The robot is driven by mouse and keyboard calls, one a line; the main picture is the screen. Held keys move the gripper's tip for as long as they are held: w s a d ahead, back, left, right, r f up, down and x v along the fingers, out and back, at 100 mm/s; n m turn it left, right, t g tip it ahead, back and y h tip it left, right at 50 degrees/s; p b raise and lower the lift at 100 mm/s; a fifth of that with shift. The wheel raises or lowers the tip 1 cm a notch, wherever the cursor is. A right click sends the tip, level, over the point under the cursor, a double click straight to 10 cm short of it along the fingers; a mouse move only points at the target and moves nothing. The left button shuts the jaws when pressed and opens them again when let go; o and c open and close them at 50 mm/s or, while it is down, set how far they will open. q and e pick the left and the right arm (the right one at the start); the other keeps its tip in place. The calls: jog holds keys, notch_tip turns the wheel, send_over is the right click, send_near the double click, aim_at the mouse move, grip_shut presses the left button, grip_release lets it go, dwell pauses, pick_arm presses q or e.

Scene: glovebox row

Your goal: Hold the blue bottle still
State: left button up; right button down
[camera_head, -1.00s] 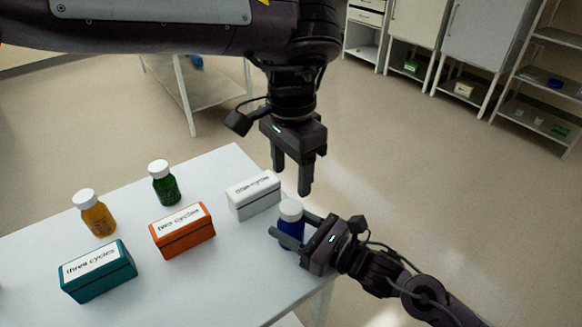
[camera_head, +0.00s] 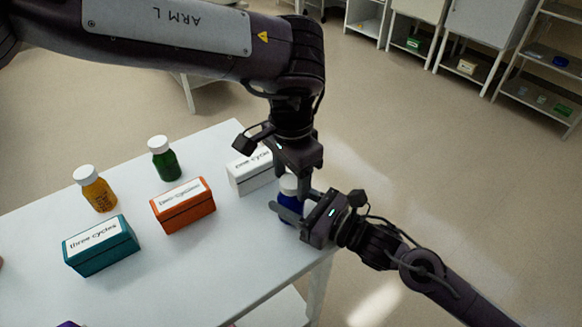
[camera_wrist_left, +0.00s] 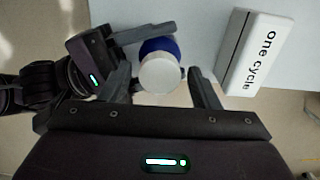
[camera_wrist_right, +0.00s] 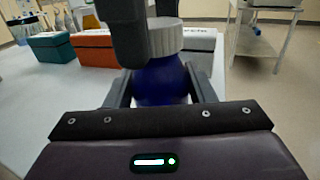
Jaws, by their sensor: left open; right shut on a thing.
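The blue bottle (camera_head: 290,213) with a white cap stands upright at the table's right end. My right gripper (camera_head: 289,213) is shut on its body from the right. In the right wrist view the blue body (camera_wrist_right: 160,82) sits between the fingers. My left gripper (camera_head: 302,190) is open and points down from above. In the left wrist view its fingers (camera_wrist_left: 163,88) stand on either side of the white cap (camera_wrist_left: 161,74), with gaps visible. One left finger hides part of the cap in the right wrist view.
A white box marked "one cycle" (camera_head: 249,172) stands close by the bottle. An orange box (camera_head: 184,208), a teal box (camera_head: 102,247), a green bottle (camera_head: 166,163) and an orange bottle (camera_head: 97,191) stand further left. The table's front is mostly clear.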

pick_arm(q)
jog(key=c, duration=1)
jog(key=m, duration=2.5)
jog(key=shift+w+m, duration=0.1)
jog(key=shift+m, duration=0.3)
jog(key=o, duration=1.1)
jog(key=shift+o, duration=0.2)
